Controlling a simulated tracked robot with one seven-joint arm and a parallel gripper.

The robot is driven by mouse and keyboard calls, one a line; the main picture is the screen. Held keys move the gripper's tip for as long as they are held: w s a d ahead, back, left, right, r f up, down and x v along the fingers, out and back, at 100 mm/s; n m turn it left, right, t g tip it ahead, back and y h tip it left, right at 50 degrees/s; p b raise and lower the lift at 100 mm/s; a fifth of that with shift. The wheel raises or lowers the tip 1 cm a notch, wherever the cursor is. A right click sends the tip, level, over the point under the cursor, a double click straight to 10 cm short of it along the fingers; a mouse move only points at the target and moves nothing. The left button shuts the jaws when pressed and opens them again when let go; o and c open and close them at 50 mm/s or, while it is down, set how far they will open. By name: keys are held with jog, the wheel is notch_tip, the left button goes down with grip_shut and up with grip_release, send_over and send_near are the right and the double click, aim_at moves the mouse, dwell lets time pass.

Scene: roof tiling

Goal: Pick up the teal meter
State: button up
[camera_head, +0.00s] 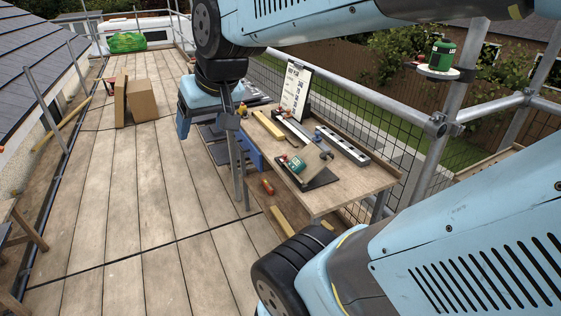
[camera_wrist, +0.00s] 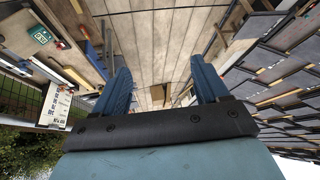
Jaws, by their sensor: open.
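The teal meter (camera_head: 294,163) is on the wooden worktable (camera_head: 350,183), close to its near left edge and beside a tilted slab on a dark base. It also shows in the wrist view at upper left (camera_wrist: 41,37). My gripper (camera_wrist: 163,82) is open and empty, its two blue fingers wide apart over the plank deck.
A clipboard (camera_head: 295,88) stands at the back of the table, with a long metal rail (camera_head: 342,146) nearby. A green device (camera_head: 442,54) sits on a scaffold-mounted plate. Scaffold poles rise near my arm. Cardboard (camera_head: 141,100) stands on the otherwise largely clear plank deck (camera_head: 140,200).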

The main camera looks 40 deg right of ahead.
jog(key=shift+o, duration=1.3)
jog(key=w+a+m+t+y, duration=0.1)
jog(key=w+m, duration=0.1)
jog(key=w, duration=0.8)
jog(key=shift+f+t, duration=0.3)
jog(key=shift+f, duration=0.15)
jog(key=w+d+f+m+t+h, duration=0.15)
jog(key=w+d+f+m, duration=0.3)
jog(key=w, duration=0.55)
jog(key=w+d+f+m+t+h, duration=0.1)
jog(key=w+d+f+m+h, duration=0.25)
jog(key=w+f, duration=0.4)
jog(key=m+g+h, duration=1)
jog(key=g+h, duration=0.4)
jog(key=g, duration=0.1)
send_near(295, 161)
jog(key=shift+t, duration=0.25)
jog(key=x, duration=0.4)
jog(key=shift+s+f, duration=0.25)
jog(key=shift+f, duration=0.05)
jog(key=shift+r+x, duration=0.15)
jog(key=shift+x, duration=1.15)
jog(key=shift+r+x, duration=0.2)
jog(key=shift+x, duration=1.05)
